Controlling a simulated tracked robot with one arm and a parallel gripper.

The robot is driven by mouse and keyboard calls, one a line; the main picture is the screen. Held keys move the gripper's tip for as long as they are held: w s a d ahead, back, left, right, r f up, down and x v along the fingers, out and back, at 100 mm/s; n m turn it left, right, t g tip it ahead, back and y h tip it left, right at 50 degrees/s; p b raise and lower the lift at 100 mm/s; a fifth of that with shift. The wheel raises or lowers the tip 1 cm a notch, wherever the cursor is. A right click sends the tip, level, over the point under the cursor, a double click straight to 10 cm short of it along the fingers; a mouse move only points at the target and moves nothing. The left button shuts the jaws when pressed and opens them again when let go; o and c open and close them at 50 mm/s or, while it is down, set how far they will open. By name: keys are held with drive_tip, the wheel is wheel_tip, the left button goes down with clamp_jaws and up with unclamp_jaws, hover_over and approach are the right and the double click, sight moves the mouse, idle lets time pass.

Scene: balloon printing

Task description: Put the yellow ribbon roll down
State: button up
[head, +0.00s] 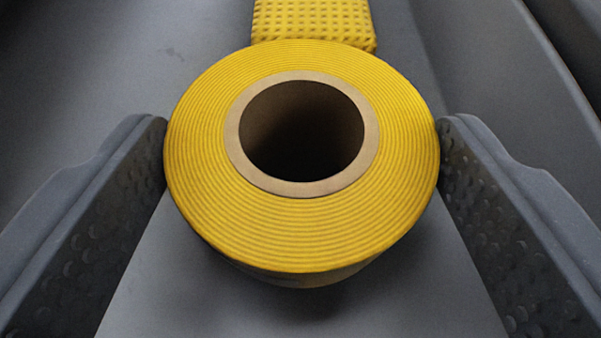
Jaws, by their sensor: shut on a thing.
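The yellow ribbon roll (301,232) fills the middle of the head view. Its round, ringed face and tan cardboard core, dark inside, are turned toward the camera. My gripper (301,160) is shut on the roll, with one grey dimpled finger pressed against its left side and the other against its right side. A bumpy yellow strip (313,22) shows behind the roll at the top of the view; I cannot tell whether it is part of the roll. The roll's underside is mostly hidden, so I cannot tell whether it touches the surface below.
A plain grey surface (150,60) lies beneath and behind the roll, clear at the upper left. Long, dark grey raised edges (500,75) run along the upper right. No other loose objects show.

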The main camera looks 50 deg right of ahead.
drive_tip(key=shift+s+f, duration=0.1)
drive_tip(key=shift+f, duration=0.3)
drive_tip(key=o, duration=1)
drive_tip(key=shift+f, duration=0.1)
drive_tip(key=shift+r, duration=0.2)
drive_tip(key=p+v, duration=0.1)
drive_tip(key=v, duration=0.7)
drive_tip(key=r+p+v, duration=0.1)
drive_tip(key=v, duration=0.3)
drive_tip(key=shift+p, duration=0.3)
